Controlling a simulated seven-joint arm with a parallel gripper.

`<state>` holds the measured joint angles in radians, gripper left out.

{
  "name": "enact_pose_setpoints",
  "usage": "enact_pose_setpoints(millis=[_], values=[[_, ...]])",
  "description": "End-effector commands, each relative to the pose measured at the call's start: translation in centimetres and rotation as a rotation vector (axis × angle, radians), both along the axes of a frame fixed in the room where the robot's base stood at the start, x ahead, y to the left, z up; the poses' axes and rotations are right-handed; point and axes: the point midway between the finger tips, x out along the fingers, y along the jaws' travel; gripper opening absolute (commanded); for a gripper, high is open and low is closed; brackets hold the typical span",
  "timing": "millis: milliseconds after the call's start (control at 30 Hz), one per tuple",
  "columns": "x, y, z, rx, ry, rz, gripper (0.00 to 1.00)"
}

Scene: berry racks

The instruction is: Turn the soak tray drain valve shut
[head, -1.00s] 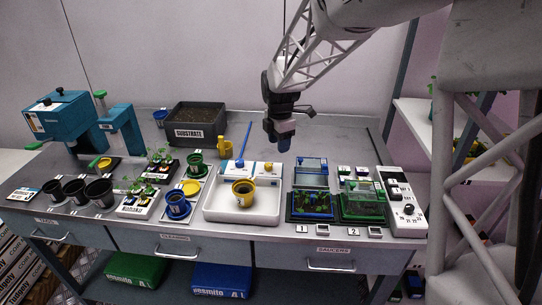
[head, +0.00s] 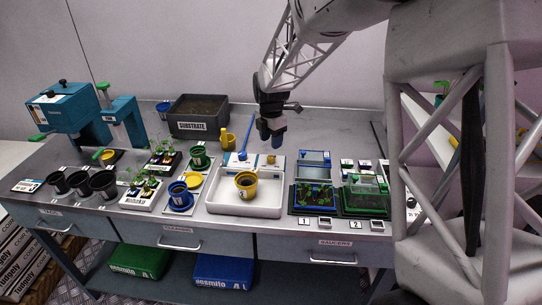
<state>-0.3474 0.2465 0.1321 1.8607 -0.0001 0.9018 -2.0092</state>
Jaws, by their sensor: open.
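The soak tray (head: 216,205) is a white basin near the front middle of the bench, with a yellow pot (head: 246,187) standing in it. On its white back ledge are a blue part with a long upright blue handle (head: 246,139) and a small yellow knob (head: 272,159). I cannot tell for sure which is the drain valve, nor whether it is open or shut. My gripper (head: 272,139) points down above the ledge's right part, close over the yellow knob in the picture. Its fingers are apart and empty. It appears not to touch anything.
Left of the tray stand a blue pot (head: 180,195), a green pot (head: 200,157) and a yellow saucer (head: 193,180). A yellow can (head: 228,140) stands behind. A blue tray of seedlings (head: 313,196) and a green covered tray (head: 364,194) lie right. My arm hides the bench's right end.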

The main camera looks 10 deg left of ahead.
Motion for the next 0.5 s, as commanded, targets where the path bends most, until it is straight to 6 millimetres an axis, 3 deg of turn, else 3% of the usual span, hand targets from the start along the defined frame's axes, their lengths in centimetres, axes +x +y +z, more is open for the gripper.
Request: enact_pose_setpoints(millis=[500], values=[[0.0,0.0,-5.7,0.0,0.001,0.0,0.51]])
